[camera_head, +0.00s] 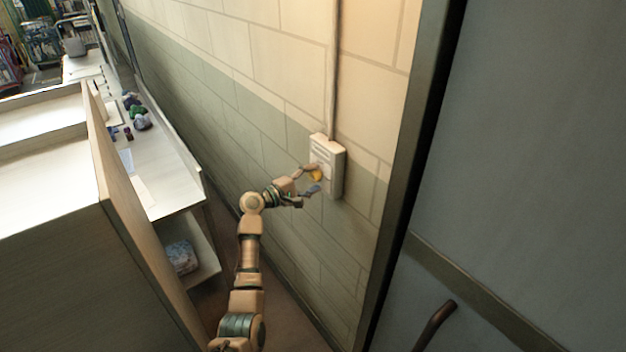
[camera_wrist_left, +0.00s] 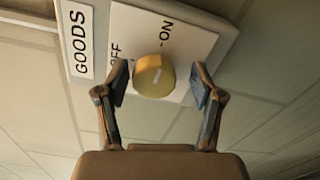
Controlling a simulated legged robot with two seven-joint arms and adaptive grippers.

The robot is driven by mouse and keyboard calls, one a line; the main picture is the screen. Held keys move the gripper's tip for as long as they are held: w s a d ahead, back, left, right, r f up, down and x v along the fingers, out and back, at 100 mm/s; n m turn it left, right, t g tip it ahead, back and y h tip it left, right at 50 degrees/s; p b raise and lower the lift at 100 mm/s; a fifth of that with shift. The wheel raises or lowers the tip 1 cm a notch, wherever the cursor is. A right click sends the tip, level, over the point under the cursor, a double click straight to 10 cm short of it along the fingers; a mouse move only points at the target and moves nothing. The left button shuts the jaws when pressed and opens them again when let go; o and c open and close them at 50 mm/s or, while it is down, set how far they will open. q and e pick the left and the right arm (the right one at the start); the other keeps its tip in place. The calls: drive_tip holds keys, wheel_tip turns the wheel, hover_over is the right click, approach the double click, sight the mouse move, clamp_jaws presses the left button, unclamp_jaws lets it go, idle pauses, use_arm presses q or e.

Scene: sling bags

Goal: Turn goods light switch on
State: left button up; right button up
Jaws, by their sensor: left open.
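The goods light switch is a pale box (camera_head: 337,168) on the block wall at the end of a vertical conduit. In the left wrist view its white plate (camera_wrist_left: 190,50) carries the words OFF and ON, beside a GOODS label (camera_wrist_left: 77,40). A round yellow knob (camera_wrist_left: 148,84) with a short white mark sits on the plate; I cannot tell which word the mark points at. My left gripper (camera_head: 314,180) is open at the box, its fingers (camera_wrist_left: 159,88) on either side of the knob. Contact with the knob is unclear. My right gripper is out of view.
A grey door (camera_head: 530,150) with a dark handle (camera_head: 433,325) and dark frame stands to the right of the switch. A wooden counter (camera_head: 60,270) and a white shelf desk (camera_head: 165,185) with small items stand left. A narrow floor gap lies between desk and wall.

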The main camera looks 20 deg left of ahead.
use_arm(q)
drive_tip(key=shift+a+r, duration=0.1)
drive_tip(key=v, duration=1.2)
drive_tip(key=shift+w+f, duration=0.1)
drive_tip(key=shift+f, duration=0.1)
